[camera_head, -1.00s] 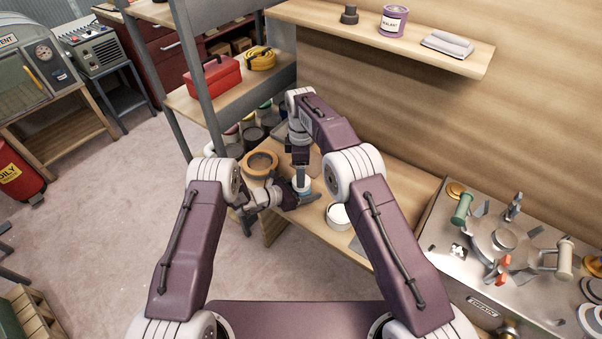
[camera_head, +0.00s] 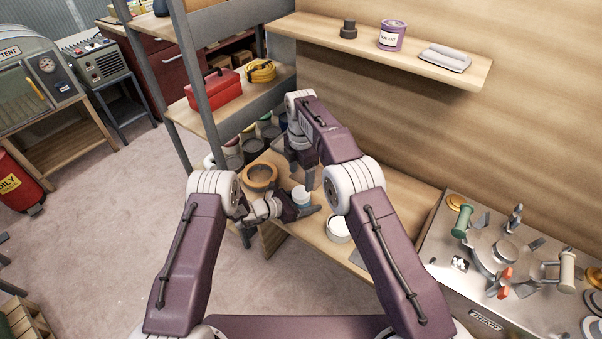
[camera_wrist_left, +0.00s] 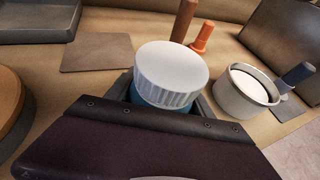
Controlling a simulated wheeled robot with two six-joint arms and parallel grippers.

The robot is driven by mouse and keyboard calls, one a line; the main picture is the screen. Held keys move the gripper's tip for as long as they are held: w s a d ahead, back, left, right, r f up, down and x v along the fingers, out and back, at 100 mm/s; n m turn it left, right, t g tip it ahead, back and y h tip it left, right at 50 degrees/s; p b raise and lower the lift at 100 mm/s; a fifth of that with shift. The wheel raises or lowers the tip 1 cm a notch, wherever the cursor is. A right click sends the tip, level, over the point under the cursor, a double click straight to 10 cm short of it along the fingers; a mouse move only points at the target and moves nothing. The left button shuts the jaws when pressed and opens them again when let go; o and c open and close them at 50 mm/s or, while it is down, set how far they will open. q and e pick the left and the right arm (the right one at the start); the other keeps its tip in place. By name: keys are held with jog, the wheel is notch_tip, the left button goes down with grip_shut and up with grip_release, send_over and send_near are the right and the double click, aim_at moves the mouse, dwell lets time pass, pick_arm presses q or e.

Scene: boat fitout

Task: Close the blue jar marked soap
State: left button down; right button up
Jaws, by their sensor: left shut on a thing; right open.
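The blue jar (camera_wrist_left: 158,97) stands on the wooden bench with a ribbed white lid (camera_wrist_left: 172,62) sitting on its top. I cannot tell how tightly the lid is turned. In the head view the white lid (camera_head: 300,192) shows as a small pale disc. My left gripper (camera_head: 303,209) is shut on the jar low on its body, and its wrist hides most of the blue part and any label. My right gripper (camera_head: 308,178) is open and empty, above and behind the jar, clear of the lid.
A round white-filled tin (camera_head: 338,224) stands right of the jar, and an orange-brown ring (camera_head: 260,177) lies left. Brown and orange handles (camera_wrist_left: 200,37) are behind the jar. Several cans stand at the back left. A steel unit (camera_head: 485,265) borders the bench on the right.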

aim_at(301, 192)
notch_tip(301, 192, down, 8)
jog(key=shift+r, duration=0.2)
jog(key=c, duration=1.4)
jog(key=m, duration=0.6)
jog(key=shift+m, duration=0.3)
jog(key=shift+c, duration=0.2)
